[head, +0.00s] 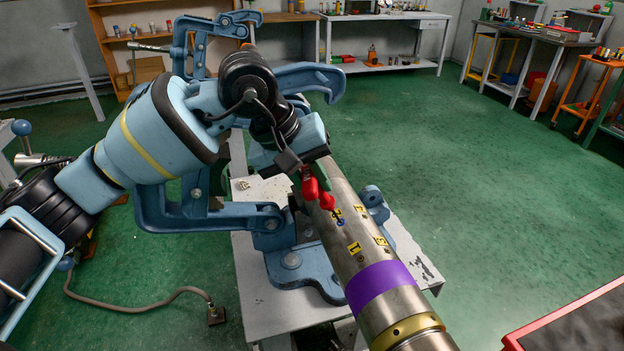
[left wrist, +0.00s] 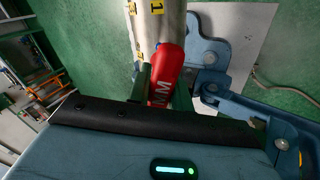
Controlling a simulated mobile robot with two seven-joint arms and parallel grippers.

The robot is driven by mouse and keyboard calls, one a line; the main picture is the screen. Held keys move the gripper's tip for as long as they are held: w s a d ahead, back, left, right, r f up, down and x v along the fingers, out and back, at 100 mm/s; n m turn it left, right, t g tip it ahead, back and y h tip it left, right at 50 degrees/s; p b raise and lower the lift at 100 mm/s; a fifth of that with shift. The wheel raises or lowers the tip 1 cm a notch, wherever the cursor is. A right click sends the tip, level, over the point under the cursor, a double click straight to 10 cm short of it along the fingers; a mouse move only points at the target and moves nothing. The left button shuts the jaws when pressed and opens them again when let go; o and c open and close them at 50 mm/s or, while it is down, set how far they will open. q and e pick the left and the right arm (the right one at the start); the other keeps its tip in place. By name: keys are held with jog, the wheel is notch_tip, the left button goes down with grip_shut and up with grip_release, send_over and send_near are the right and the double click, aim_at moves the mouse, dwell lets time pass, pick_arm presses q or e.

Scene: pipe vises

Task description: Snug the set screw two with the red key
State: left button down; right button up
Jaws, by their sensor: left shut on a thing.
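My left gripper (head: 307,170) is shut on the red key (head: 319,193), above the steel pipe (head: 352,265). The key slants down to the right, and its end is at or just above a small blue-ringed spot (head: 341,222) next to a yellow label that appears to read 2. I cannot tell if the tip sits in the screw. Yellow labels 1 (head: 354,248) and 3 (head: 381,241) are nearby. In the left wrist view the key (left wrist: 165,72) shows white lettering between the fingers, its far end hidden against the pipe (left wrist: 160,22). My right gripper is not in view.
A blue pipe vise (head: 290,262) on a worn white stand (head: 253,300) holds the pipe, which has a purple band (head: 378,284) and a brass collar (head: 405,330). A red-edged surface (head: 570,322) is at the lower right. Green floor (head: 470,170) lies open to the right.

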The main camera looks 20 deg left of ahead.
pick_arm(q)
jog(key=shift+f, duration=0.15)
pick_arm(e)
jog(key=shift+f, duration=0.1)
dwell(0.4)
pick_arm(q)
jog(key=shift+n, duration=0.4)
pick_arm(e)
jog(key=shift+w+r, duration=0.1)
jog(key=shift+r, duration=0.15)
